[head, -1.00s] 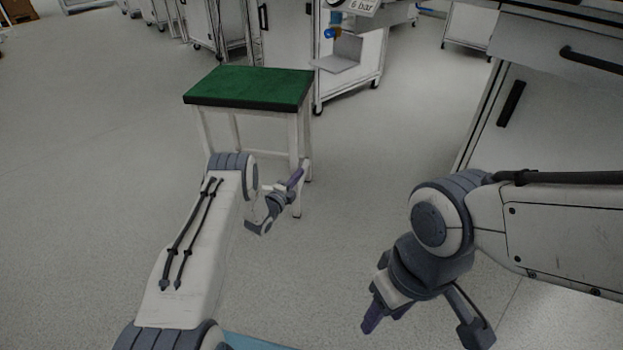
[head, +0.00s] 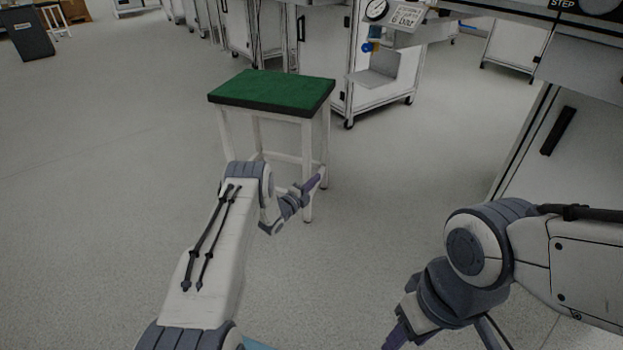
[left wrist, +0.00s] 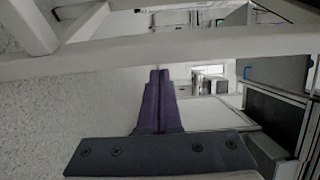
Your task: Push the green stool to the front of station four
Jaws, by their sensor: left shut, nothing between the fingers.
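The green stool (head: 272,92) stands upright on the floor, left of centre in the head view, with a green top and white legs. My left gripper (head: 316,182) is shut and empty, low by the stool's front right leg; whether it touches the leg is not clear. In the left wrist view, my shut purple fingers (left wrist: 158,80) point under a white bar of the stool (left wrist: 180,47) that crosses the picture. My right gripper (head: 396,336) hangs at the bottom edge, partly cut off. No readable number marks station four.
A wheeled white station with a gauge (head: 377,10) and a grey shelf (head: 374,78) stands behind the stool to the right. A white cabinet with a black handle (head: 558,130) is at the right. Open floor (head: 100,150) lies to the left.

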